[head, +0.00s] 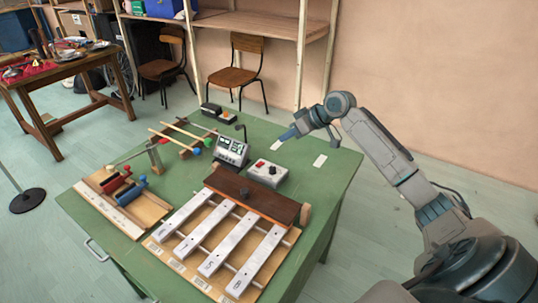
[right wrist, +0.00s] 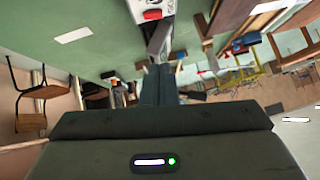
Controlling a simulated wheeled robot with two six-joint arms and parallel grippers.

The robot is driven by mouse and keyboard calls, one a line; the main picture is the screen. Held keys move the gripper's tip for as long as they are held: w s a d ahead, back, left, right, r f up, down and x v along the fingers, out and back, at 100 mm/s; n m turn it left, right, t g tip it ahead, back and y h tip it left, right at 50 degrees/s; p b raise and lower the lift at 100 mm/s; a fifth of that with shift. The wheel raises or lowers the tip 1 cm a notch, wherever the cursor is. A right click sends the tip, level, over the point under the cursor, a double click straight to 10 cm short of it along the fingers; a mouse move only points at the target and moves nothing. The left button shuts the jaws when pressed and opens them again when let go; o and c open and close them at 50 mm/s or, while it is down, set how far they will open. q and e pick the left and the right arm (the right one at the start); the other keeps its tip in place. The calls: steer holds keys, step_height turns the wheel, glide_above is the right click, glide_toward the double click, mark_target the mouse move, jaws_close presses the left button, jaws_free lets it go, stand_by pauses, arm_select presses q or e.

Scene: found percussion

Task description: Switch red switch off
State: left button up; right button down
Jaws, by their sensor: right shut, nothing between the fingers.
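A light grey box (head: 280,176) with a red switch (head: 260,163) and a dark round knob sits on the green table. Whether the switch is on or off is too small to tell. In the right wrist view the box (right wrist: 141,8) and red switch (right wrist: 152,14) are at the top edge, partly cut off. My right gripper (head: 283,138) is shut and empty above the table, behind the box in the head view. Its fingers (right wrist: 160,45) point toward the box in the wrist view and look apart from the switch. My left gripper is not in view.
A metering device (head: 232,150) stands left of the box. A brown wooden block (head: 250,195) and metal bars (head: 232,245) are in front. Mallets (head: 180,138) and a clamp board (head: 122,195) lie left. A white card (head: 320,160) lies on clear table at right.

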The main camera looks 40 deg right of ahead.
steer(key=p, duration=0.2)
glide_above(257, 164)
steer(key=s+d, duration=0.2)
steer(key=d, duration=0.1)
step_height(257, 164, down, 6)
steer(key=shift+s+a, duration=0.1)
steer(key=shift+a, duration=0.05)
steer(key=f, duration=0.3)
steer(key=shift+a+f, duration=0.3)
steer(key=shift+a, duration=0.1)
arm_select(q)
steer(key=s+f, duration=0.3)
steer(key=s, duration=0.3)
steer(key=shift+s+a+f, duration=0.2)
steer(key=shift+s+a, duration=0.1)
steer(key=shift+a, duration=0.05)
arm_select(e)
steer(key=shift+a+f, duration=0.1)
steer(key=shift+f, duration=0.5)
